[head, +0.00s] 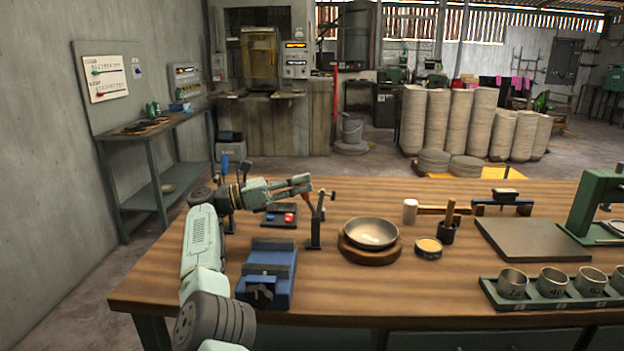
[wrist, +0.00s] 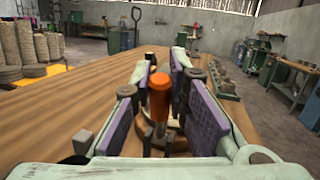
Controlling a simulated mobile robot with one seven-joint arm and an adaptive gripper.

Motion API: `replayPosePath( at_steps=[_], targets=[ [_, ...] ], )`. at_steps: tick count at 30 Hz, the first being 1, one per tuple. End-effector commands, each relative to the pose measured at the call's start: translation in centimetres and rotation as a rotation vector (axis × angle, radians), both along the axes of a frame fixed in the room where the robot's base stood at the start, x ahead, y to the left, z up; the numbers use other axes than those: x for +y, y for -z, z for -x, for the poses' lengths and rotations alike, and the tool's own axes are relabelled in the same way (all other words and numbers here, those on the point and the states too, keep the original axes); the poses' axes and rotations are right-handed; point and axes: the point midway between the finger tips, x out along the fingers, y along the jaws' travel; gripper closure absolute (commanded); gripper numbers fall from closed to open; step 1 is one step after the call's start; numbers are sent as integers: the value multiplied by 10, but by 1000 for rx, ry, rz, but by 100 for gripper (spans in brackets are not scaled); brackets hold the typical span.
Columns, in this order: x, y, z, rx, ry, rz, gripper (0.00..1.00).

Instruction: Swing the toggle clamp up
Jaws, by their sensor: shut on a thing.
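The toggle clamp (head: 315,232) is a dark upright post with thin angled arms at its top, left of the bowl in the head view. My gripper (head: 305,186) is at the top left of this post, with its pale green fingers pointing right. In the wrist view its purple-padded fingers (wrist: 158,105) are shut on the clamp's orange handle (wrist: 160,92), which stands upright between them. The clamp's lower parts are mostly hidden behind the handle and fingers there. A metal bowl (head: 371,232) sits on a round wooden block (head: 370,254) right of the clamp.
A blue vise (head: 268,272) stands in front of the clamp. A button box (head: 282,218) lies close behind it. A blue-handled post (head: 225,163) stands beside my arm. A mallet (head: 410,211), tin (head: 428,248) and cup tray (head: 555,300) are to the right.

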Motion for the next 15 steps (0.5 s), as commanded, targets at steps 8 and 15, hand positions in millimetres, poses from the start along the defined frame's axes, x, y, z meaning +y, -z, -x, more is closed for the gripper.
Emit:
replayPosePath(
  at_steps=[8,15],
  targets=[
    [11,-5,0,-9,-16,30,100],
    [11,-4,0,-9,-14,31,100]
  ],
)
